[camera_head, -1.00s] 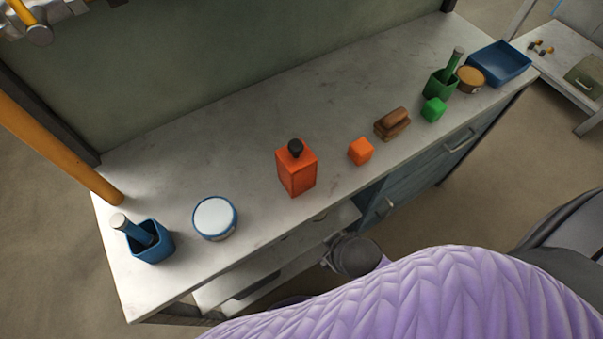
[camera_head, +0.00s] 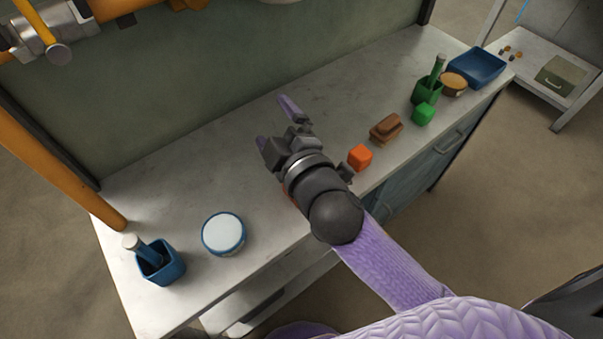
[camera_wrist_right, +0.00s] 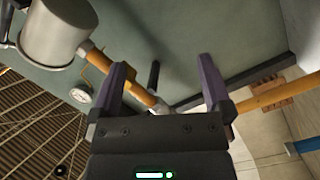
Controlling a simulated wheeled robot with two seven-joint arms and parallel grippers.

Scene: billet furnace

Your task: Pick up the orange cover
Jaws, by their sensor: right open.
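A small orange block (camera_head: 360,157) sits on the grey workbench (camera_head: 150,200), just right of my right wrist in the head view. The taller orange box with a black knob is almost wholly hidden behind my right wrist and forearm. I cannot tell which orange piece is the cover. My right gripper (camera_head: 277,124) is open and empty over the bench, its purple fingers pointing toward the back wall. In the right wrist view the open fingers (camera_wrist_right: 165,85) have only wall and pipes beyond them. My left gripper is not in view.
A blue holder (camera_head: 160,264) with a handle and a white-topped round tin (camera_head: 223,233) stand at left. A brown brush-like block (camera_head: 386,129), green cube (camera_head: 423,114), green holder (camera_head: 428,90), tan tin (camera_head: 453,85) and blue tray (camera_head: 477,68) line the right.

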